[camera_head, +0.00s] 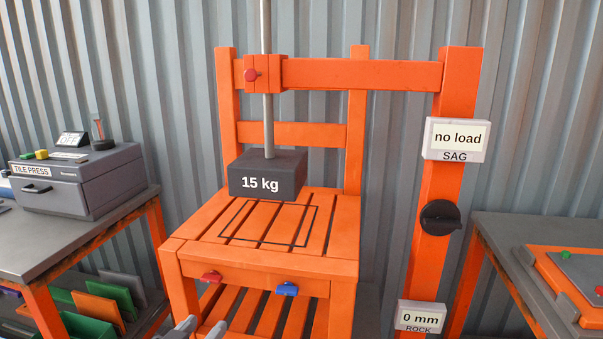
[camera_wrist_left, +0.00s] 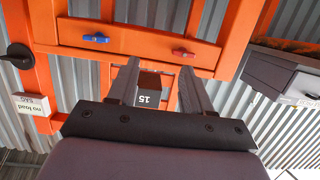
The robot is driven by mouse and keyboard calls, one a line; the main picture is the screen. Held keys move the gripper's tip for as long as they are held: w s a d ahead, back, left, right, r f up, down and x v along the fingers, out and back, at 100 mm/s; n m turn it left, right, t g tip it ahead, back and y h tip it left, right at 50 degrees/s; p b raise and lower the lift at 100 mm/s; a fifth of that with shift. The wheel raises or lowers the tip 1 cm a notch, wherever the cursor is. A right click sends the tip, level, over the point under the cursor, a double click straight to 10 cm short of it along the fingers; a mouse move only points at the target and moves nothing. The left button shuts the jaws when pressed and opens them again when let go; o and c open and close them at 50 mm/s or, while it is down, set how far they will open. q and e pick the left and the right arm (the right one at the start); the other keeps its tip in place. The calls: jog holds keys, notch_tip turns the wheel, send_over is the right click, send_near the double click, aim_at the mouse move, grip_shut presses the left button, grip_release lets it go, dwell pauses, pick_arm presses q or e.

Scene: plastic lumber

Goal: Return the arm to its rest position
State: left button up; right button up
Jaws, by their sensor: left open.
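My left gripper (camera_head: 201,328) shows only as two grey fingertips at the bottom edge of the head view, in front of the orange chair-like frame (camera_head: 172,262). In the left wrist view, its two fingers (camera_wrist_left: 160,82) are spread apart with nothing between them. The view is upside down there, and the dark 15 kg block (camera_wrist_left: 150,96) shows beyond the fingers. My right gripper is in neither view.
The 15 kg block (camera_head: 268,176) hangs on a rod over the slatted seat. A red knob (camera_head: 211,277) and a blue knob (camera_head: 287,289) sit on the seat's front rail. A tile press (camera_head: 75,180) stands left; another bench (camera_head: 510,240) stands right. The displays read "no load" and "0 mm".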

pick_arm(q)
jog(key=s+a+f+g+p, duration=0.3)
jog(key=s+f+g, duration=0.1)
jog(key=s+f, duration=1.4)
jog(key=s, duration=0.3)
jog(key=shift+g+y, duration=0.4)
jog(key=shift+o, duration=0.3)
